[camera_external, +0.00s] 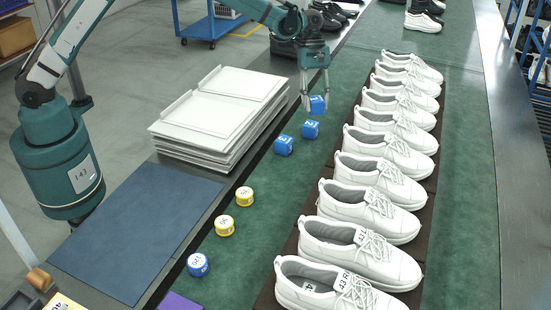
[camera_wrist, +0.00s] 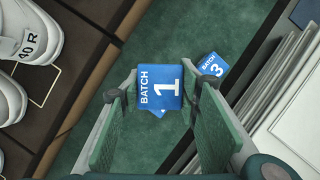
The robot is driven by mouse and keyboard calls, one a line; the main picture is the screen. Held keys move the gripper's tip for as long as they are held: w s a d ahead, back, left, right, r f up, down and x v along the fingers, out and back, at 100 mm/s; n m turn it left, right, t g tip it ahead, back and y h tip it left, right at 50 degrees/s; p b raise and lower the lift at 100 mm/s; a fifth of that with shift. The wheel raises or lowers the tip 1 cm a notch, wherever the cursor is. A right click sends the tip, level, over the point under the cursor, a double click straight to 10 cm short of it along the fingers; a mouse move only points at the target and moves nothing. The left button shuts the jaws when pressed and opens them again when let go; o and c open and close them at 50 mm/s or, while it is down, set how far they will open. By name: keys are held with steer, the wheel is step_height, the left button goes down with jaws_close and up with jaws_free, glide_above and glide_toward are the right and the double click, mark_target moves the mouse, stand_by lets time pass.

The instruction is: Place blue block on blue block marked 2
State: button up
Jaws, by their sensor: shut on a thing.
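My gripper (camera_external: 315,98) is shut on a blue block (camera_external: 318,106), which reads "BATCH 1" in the wrist view (camera_wrist: 162,88). The held block is above the green mat. A second blue block (camera_external: 311,130), seemingly marked 2, sits on the mat just below and nearer the external camera. In the wrist view only a small blue corner (camera_wrist: 158,114) shows from behind the held block, and its mark is hidden. Whether the two blocks touch is not clear. A third blue block (camera_external: 284,146) stands beside it and is marked "3" in the wrist view (camera_wrist: 212,67).
A stack of white trays (camera_external: 205,118) stands left of the blocks. A row of white shoes (camera_external: 372,213) runs along the right. Two yellow pieces (camera_external: 224,225) and a blue round piece (camera_external: 198,264) lie nearer the camera. A dark blue mat (camera_external: 140,238) is clear.

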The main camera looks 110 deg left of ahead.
steer(key=a, duration=0.1)
steer(key=s+a+r+n, duration=0.1)
steer(key=s+a+n, duration=0.1)
steer(key=a, duration=0.1)
steer(key=shift+s+a+r+t, duration=0.1)
steer(key=shift+s+r+t, duration=0.2)
steer(key=shift+t, duration=0.1)
steer(key=shift+f, duration=0.15)
glide_above(313, 126)
steer(key=s+a, duration=0.1)
steer(key=shift+s+a+f, duration=0.1)
steer(key=shift+a+f, duration=0.05)
steer(key=shift+f, duration=2.85)
steer(key=shift+f+b, duration=0.45)
steer(key=shift+f, duration=1.4)
steer(key=shift+f, duration=0.2)
steer(key=o, duration=0.9)
steer(key=shift+r, duration=0.2)
